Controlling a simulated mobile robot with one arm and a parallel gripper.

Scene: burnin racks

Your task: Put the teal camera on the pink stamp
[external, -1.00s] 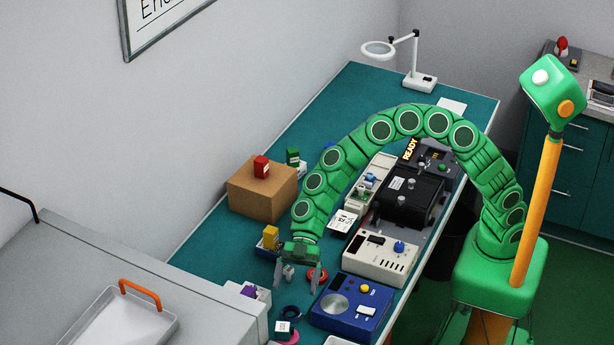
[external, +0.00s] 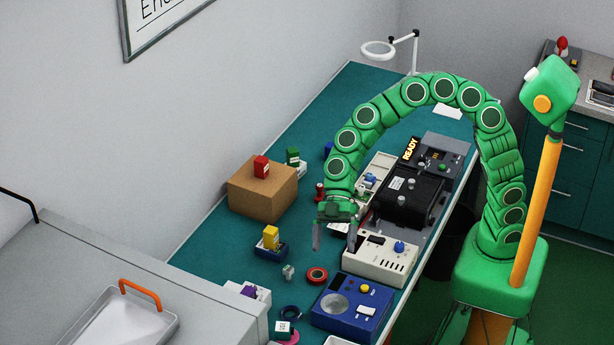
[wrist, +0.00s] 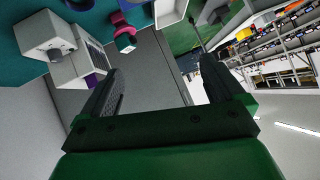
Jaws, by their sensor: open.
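A small teal-and-white block (external: 283,327), which looks like the teal camera, is at the front edge of the external view. A pink round thing (external: 291,338), which looks like the pink stamp, shows under and beside it. In the wrist view the teal block (wrist: 125,42) overlaps the pink piece (wrist: 119,22); whether it rests squarely on it I cannot tell. My gripper (external: 334,247) is open and empty, raised above the bench behind them, near the cream instrument. Its two fingers also show apart in the wrist view (wrist: 158,70).
A yellow block in a blue tray (external: 270,252), a grey cube (external: 288,272) and a red ring (external: 317,275) lie below my gripper. A blue scale (external: 350,306) and a cream instrument (external: 380,259) line the right edge. A cardboard box (external: 262,192) stands left.

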